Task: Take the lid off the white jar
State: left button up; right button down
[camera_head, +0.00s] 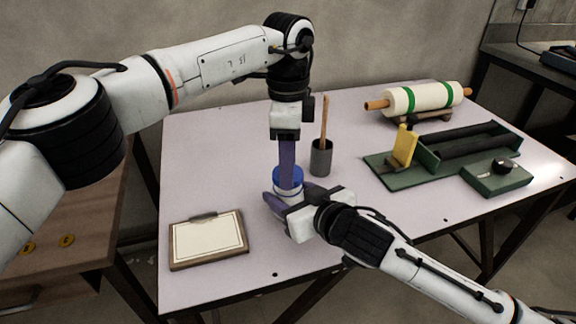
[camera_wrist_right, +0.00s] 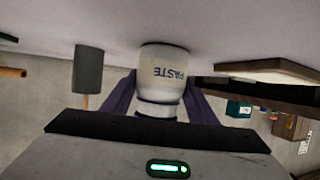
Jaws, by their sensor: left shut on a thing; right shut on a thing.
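The white jar (camera_head: 288,193) stands upright on the table; only a white strip shows between the grippers in the head view. In the right wrist view the jar (camera_wrist_right: 164,72) appears upside down with the word PASTE. Its blue lid (camera_head: 288,182) is at the top of the jar; I cannot tell whether there is any gap under it. My left gripper (camera_head: 287,167) points straight down from above and is shut on the lid. My right gripper (camera_head: 277,201) comes in from the front right, with its purple fingers on either side of the jar, shut on its body.
A grey cup (camera_head: 321,158) with a wooden stick stands close behind the jar on the right. A clipboard (camera_head: 208,239) lies at the front left. A green-based device (camera_head: 430,165) and a roll on a stand (camera_head: 424,98) are on the right. The table's back left is clear.

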pick_arm(q)
jog(key=shift+r, duration=0.4)
jog(key=shift+r, duration=2)
pick_arm(e)
jog(key=c, duration=0.6)
grip_release()
jog(key=shift+c, duration=0.2)
